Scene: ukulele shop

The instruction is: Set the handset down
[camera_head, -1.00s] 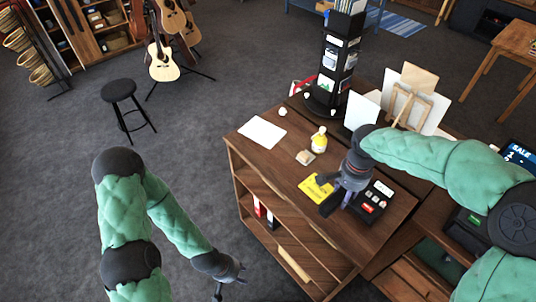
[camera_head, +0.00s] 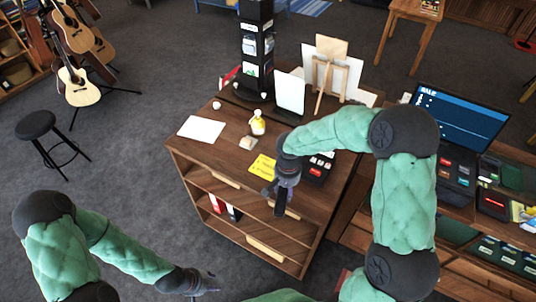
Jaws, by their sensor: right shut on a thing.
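My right gripper (camera_head: 283,187) is over the front edge of the wooden counter (camera_head: 225,165), shut on the dark handset (camera_head: 281,206). The handset hangs below the fingers, partly hidden by them. The black phone base (camera_head: 317,170) with its keys stands on the counter just right of the gripper, partly behind my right arm. A yellow card (camera_head: 262,166) lies to the left of the gripper. My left gripper (camera_head: 208,287) is low at the bottom of the view, over the floor and away from the counter; its fingers are too small to read.
On the counter are a white sheet (camera_head: 201,129), a yellow-and-white bottle (camera_head: 257,123), a small tan block (camera_head: 249,143) and a black display tower (camera_head: 257,50). A small easel (camera_head: 325,80) stands behind. A sale screen (camera_head: 462,115) is at right. A stool (camera_head: 37,126) stands left.

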